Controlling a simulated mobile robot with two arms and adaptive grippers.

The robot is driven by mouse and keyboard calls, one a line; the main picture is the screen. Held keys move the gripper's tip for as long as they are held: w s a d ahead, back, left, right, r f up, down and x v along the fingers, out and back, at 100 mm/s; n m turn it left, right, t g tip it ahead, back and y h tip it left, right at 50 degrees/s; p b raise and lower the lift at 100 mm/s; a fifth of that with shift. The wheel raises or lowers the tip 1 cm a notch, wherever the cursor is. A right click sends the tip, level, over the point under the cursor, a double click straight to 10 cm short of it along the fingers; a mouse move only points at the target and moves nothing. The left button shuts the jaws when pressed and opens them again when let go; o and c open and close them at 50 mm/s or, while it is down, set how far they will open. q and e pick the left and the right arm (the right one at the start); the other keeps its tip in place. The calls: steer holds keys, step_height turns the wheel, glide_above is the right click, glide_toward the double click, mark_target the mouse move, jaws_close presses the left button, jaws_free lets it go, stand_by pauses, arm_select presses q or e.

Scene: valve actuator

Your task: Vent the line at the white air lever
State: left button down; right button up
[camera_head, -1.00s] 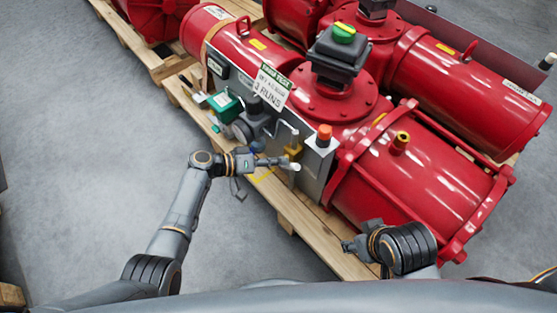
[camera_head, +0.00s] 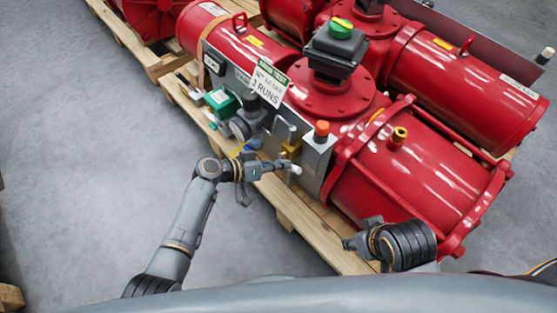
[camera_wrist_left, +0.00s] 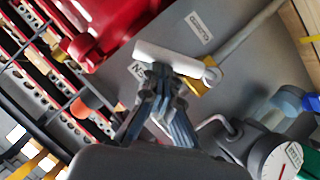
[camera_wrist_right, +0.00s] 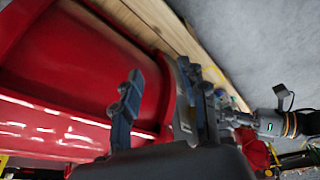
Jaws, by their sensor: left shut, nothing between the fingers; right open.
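The white air lever (camera_wrist_left: 168,58) is a short white bar by a brass-yellow valve body (camera_wrist_left: 203,84) on the grey panel. In the head view, its white end (camera_head: 296,169) shows just past my left fingertips. My left gripper (camera_head: 284,165) is shut with nothing between its fingers. In the left wrist view, its closed fingertips (camera_wrist_left: 158,76) are right against or just in front of the lever's near side; I cannot tell whether they touch. My right gripper (camera_head: 350,243) is open and empty, beside the red cylinder, with its spread fingers (camera_wrist_right: 165,100) in the right wrist view.
The red actuator (camera_head: 420,170) stands on a wooden pallet (camera_head: 290,215). Near the lever are an orange-capped part (camera_head: 322,128), a round gauge (camera_wrist_left: 280,160) and a green box (camera_head: 220,103). A hanging tag (camera_head: 268,82) is above. The grey floor (camera_head: 90,190) at left is clear.

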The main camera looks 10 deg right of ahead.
arm_select(q)
steer(key=shift+s+d+f+m+t+y+b, duration=0.25)
steer(key=shift+s+f+m+t+y+b, duration=0.15)
steer(key=shift+f+m, duration=0.2)
steer(key=shift+s+d+f+m+t+y+b, duration=0.35)
steer(key=shift+f+m+t+y, duration=0.1)
steer(key=shift+f+m+t, duration=0.15)
steer(key=shift+s+d+f+m+t+y+b, duration=0.2)
steer(key=shift+s+f+m+t+y+b, duration=0.2)
steer(key=shift+f+m, duration=0.25)
arm_select(e)
steer(key=w+a+r+t, duration=0.1)
steer(key=w+t, duration=0.1)
steer(key=w, duration=0.2)
steer(key=w+a+r+t+y, duration=0.1)
steer(key=w+a+r+t, duration=0.1)
steer(key=w, duration=0.3)
steer(key=shift+w+r+t, duration=0.2)
steer(key=shift+w+t, duration=0.1)
steer(key=shift+t, duration=0.4)
